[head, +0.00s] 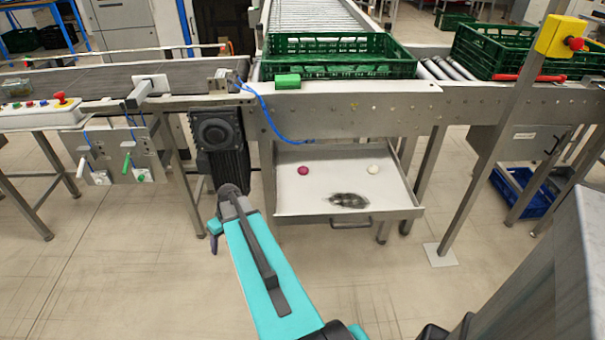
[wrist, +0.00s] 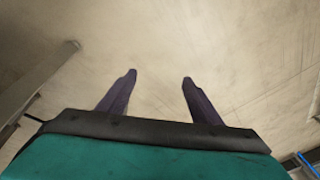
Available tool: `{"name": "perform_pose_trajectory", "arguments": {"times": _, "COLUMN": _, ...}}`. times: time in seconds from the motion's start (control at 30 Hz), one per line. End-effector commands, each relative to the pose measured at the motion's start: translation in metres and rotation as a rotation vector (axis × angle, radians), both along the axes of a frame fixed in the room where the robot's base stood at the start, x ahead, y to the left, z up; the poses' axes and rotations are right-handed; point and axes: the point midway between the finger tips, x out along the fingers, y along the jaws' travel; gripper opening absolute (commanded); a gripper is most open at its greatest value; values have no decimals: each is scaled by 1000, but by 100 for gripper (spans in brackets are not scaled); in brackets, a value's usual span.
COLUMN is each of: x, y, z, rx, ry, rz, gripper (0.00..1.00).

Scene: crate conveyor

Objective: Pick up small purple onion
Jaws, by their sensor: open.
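A small purple-red onion (head: 303,170) lies on the left part of an open, pale drawer tray (head: 290,200) under the conveyor in the head view. A small whitish round item (head: 373,169) lies to its right in the same tray. My gripper (wrist: 159,77) is open and empty in the wrist view, with its two dark fingers over bare floor. In the head view my gripper (head: 213,240) is only partly visible, to the left of the tray and apart from it. The onion does not show in the wrist view.
The drawer has a dark front handle (head: 351,223) and a dark smudge near its front. A black motor (head: 221,150) hangs left of the drawer. A green crate (head: 340,72) stands on the conveyor above. A steel post (head: 480,160) rises at right. Floor in front is clear.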

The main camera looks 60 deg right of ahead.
Motion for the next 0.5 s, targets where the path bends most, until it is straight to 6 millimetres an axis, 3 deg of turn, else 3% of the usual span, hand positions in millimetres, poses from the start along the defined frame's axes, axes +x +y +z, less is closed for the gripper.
{"name": "perform_pose_trajectory", "arguments": {"times": 0.03, "x": 7, "y": -27, "z": 13, "rx": -14, "ry": -34, "rz": -16, "gripper": 59}}
{"name": "perform_pose_trajectory", "arguments": {"times": 0.2, "x": 12, "y": -102, "z": 58, "rx": -63, "ry": -130, "rz": -54, "gripper": 59}}
{"name": "perform_pose_trajectory", "arguments": {"times": 0.5, "x": -22, "y": -218, "z": 129, "rx": -151, "ry": -233, "rz": -181, "gripper": 59}}
